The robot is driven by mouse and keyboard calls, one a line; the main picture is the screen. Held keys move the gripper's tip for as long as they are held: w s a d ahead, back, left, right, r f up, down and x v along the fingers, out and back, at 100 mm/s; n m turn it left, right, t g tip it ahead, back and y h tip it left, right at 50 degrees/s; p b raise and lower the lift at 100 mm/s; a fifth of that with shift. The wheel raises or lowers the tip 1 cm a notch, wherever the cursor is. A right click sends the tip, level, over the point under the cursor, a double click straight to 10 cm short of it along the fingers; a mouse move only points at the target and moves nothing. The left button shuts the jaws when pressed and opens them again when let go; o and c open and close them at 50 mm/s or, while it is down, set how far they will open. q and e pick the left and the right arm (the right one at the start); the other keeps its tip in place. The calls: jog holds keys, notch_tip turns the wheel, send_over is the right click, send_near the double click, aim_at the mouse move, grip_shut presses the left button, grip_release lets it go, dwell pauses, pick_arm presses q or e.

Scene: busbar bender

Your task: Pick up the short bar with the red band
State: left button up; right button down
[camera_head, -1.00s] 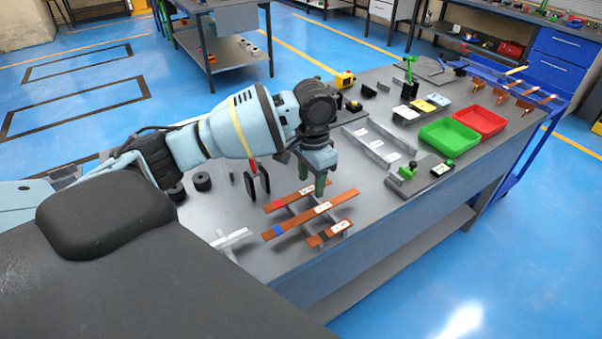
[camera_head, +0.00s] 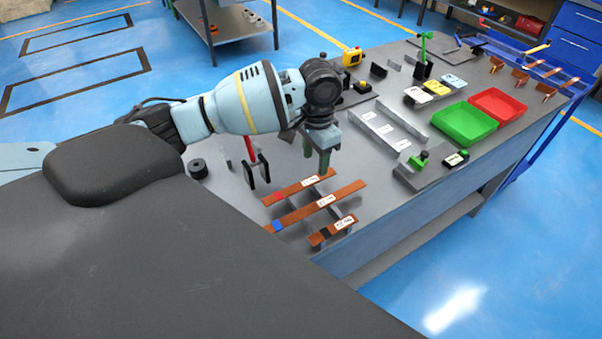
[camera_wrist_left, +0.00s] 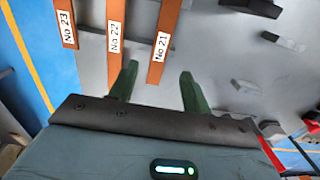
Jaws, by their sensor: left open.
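The short bar with the red band (camera_head: 292,191) is copper-coloured with a white label. It lies across a rack, the farthest of three bars. My left gripper (camera_head: 316,162) is open and empty, with its green fingers just beyond the right part of this bar. In the left wrist view, the open left gripper (camera_wrist_left: 157,85) has the end of the bar labelled No 21 (camera_wrist_left: 163,42) showing between its fingers. This appears to be the red-banded bar. I cannot tell the height gap. My right gripper is not in view.
A longer bar with a blue band (camera_head: 315,207) and a short bar with a black band (camera_head: 332,231) lie beside it. Two black upright plates (camera_head: 257,171) stand to the left. Green (camera_head: 465,122) and red (camera_head: 498,105) trays sit farther right. Grey tabletop around is partly free.

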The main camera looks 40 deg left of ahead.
aim_at(315, 179)
pick_arm(q)
jog(key=shift+f, duration=2.55)
grip_shut()
